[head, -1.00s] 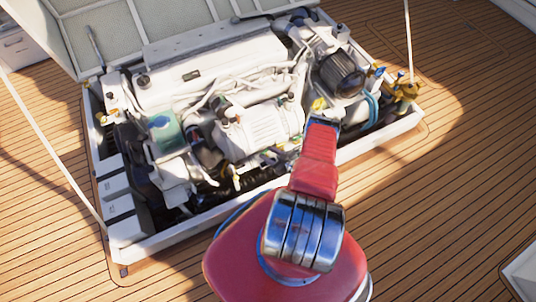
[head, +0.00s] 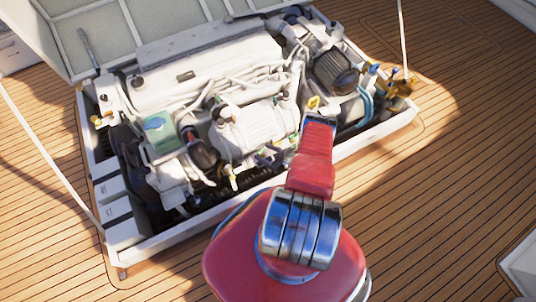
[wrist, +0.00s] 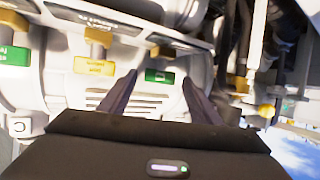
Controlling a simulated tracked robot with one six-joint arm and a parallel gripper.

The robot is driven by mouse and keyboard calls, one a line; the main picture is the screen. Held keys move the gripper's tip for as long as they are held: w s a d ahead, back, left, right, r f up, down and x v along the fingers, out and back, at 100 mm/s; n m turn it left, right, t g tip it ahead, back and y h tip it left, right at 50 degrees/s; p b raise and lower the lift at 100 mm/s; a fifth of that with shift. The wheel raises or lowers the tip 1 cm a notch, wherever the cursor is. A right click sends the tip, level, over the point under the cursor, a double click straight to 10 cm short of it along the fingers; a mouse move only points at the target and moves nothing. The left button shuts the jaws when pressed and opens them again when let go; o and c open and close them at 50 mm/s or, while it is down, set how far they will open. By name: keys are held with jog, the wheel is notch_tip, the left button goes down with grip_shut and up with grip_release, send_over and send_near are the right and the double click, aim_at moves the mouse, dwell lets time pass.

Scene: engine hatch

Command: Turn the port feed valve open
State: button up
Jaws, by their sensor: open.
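My gripper (wrist: 161,76) is open in the wrist view, its two dark fingers spread and nothing held between them. The label text is too blurred to read, so I cannot tell which part is the port feed valve. In the head view my red arm hides the gripper.
The white engine (head: 215,75) fills the open hatch, whose pale rim (head: 378,128) surrounds it. Brass fittings (head: 402,88) stand at its right corner. A yellow fitting (wrist: 266,110) is right of my fingers. The planked deck (head: 440,190) is clear at right.

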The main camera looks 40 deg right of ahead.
jog(key=shift+a+m+h, duration=0.15)
jog(key=shift+m+h, duration=0.35)
jog(key=shift+h, duration=0.3)
jog(key=v, duration=1.4)
jog(key=s+f+m+g, duration=0.2)
jog(key=s+f+g, duration=0.2)
jog(key=f+g, duration=0.1)
jog(key=shift+s+m+g, duration=0.2)
jog(key=shift+m+g, duration=0.2)
jog(key=shift+g, duration=0.1)
jog(key=shift+f, duration=0.15)
jog(key=shift+c, duration=0.7)
